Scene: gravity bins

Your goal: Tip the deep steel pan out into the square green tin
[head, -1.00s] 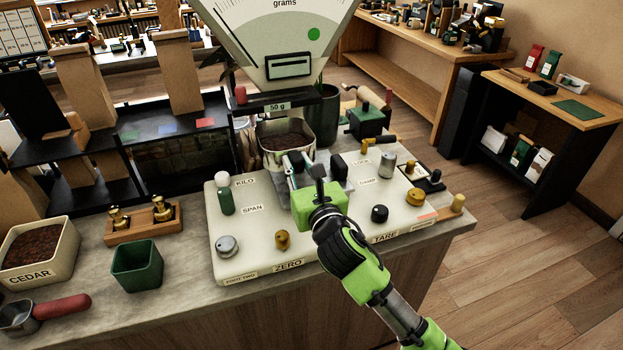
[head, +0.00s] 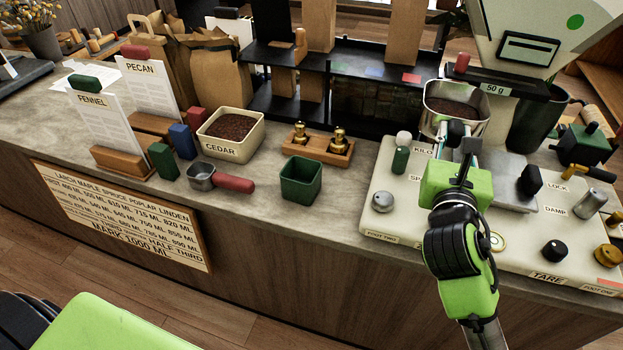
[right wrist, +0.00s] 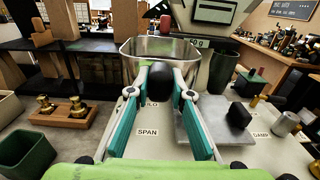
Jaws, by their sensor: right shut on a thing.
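The deep steel pan (head: 455,122) holds dark brown grounds and sits upright in front of the scale, above the cream panel's left half. My right gripper (head: 458,140) is shut on the pan's dark handle at its near side. In the right wrist view the gripper's teal-padded fingers (right wrist: 180,88) close on this black handle, with the pan (right wrist: 150,48) beyond them; its contents are hidden there. The square green tin (head: 300,182) stands upright on the counter, left of the panel and the pan. It looks empty. My left gripper is not in view.
A cream CEDAR bin (head: 230,132) of brown grounds and a red-handled scoop (head: 215,178) stand left of the tin. A wooden block with brass weights (head: 320,147) stands behind it. The cream panel (head: 400,215) carries knobs, including a green-and-white one (head: 401,155) near the pan.

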